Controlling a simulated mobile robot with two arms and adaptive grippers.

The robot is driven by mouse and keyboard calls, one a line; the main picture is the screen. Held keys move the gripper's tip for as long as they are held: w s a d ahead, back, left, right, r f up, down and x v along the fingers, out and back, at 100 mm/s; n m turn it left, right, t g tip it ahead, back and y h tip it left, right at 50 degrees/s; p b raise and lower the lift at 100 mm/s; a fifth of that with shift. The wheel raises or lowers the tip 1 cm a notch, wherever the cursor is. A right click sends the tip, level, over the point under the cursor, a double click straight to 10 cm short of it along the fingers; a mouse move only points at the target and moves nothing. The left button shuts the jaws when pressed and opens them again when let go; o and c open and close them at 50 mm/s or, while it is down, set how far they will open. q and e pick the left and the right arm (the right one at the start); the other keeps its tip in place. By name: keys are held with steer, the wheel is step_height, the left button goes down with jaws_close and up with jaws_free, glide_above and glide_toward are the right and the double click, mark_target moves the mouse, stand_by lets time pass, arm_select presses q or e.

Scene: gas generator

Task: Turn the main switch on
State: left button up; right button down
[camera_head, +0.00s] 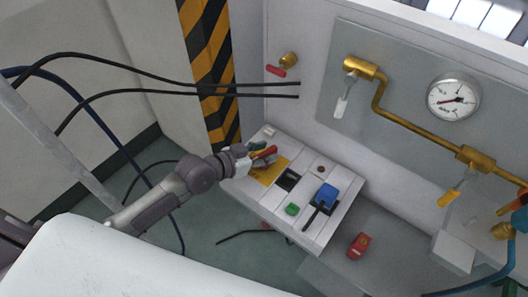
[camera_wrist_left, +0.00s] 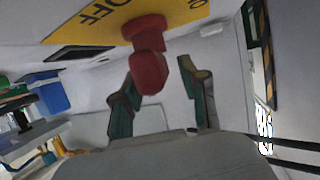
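The main switch is a red handle (camera_head: 266,152) on a yellow plate (camera_head: 271,171) at the left end of the light grey control panel. In the left wrist view the red handle (camera_wrist_left: 148,72) sticks out from the yellow plate (camera_wrist_left: 105,24), where "OFF" can be read. My left gripper (camera_head: 258,153) is at the handle, partly covering it in the head view. In the left wrist view its two green-and-dark fingers (camera_wrist_left: 160,88) are apart, one on each side of the handle's end, with gaps showing. My right gripper is in neither view.
The panel (camera_head: 258,196) also carries a black switch (camera_head: 288,181), a blue part (camera_head: 326,193) with a black lever and a green button (camera_head: 292,209). Brass pipes (camera_head: 412,121) and a gauge (camera_head: 453,99) are on the wall behind. Dark cables (camera_head: 180,91) cross above my left arm.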

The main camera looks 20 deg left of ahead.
arm_select(q)
step_height(320, 180, up, 10)
steer(key=shift+f, duration=0.1)
stand_by(0.6)
